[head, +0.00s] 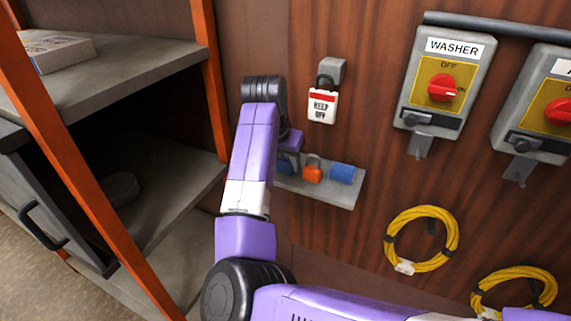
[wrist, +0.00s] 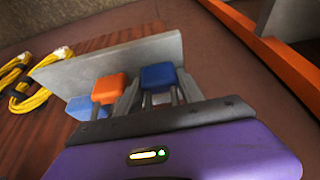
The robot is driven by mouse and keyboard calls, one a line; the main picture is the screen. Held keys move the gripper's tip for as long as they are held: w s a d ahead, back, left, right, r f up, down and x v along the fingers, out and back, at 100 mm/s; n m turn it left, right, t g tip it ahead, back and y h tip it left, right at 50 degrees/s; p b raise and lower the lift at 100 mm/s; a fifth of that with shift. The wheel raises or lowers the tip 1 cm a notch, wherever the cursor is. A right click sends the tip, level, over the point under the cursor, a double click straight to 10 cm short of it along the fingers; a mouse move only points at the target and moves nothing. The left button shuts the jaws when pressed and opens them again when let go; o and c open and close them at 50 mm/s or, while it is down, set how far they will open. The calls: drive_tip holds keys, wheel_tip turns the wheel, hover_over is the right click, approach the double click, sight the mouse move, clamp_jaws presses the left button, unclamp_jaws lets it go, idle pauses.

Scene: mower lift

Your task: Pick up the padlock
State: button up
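Three padlocks lie on a small grey wall shelf (head: 335,191). An orange padlock (head: 312,174) is in the middle, with a blue padlock (head: 342,173) to its right. Another blue padlock (head: 285,166) is at the left, partly hidden by my gripper (head: 289,153). In the wrist view, this blue padlock (wrist: 157,76) shows straight ahead of my gripper (wrist: 156,92), its shackle towards me. The grey fingers look spread on either side of it; contact cannot be made out. The orange padlock (wrist: 108,90) is just left of the fingers, the other blue one (wrist: 85,107) farther left.
A "KEEP OFF" tag (head: 322,106) hangs from a grey wall bracket (head: 332,70) above the shelf. A washer switch box (head: 443,80) and yellow cable coils (head: 421,239) are on the wall to the right. An orange-framed rack (head: 62,143) stands close at left.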

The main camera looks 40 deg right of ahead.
clamp_jaws()
drive_tip(key=shift+r, duration=0.1)
wheel_tip(320, 180, up, 28)
drive_tip(key=b, duration=0.3)
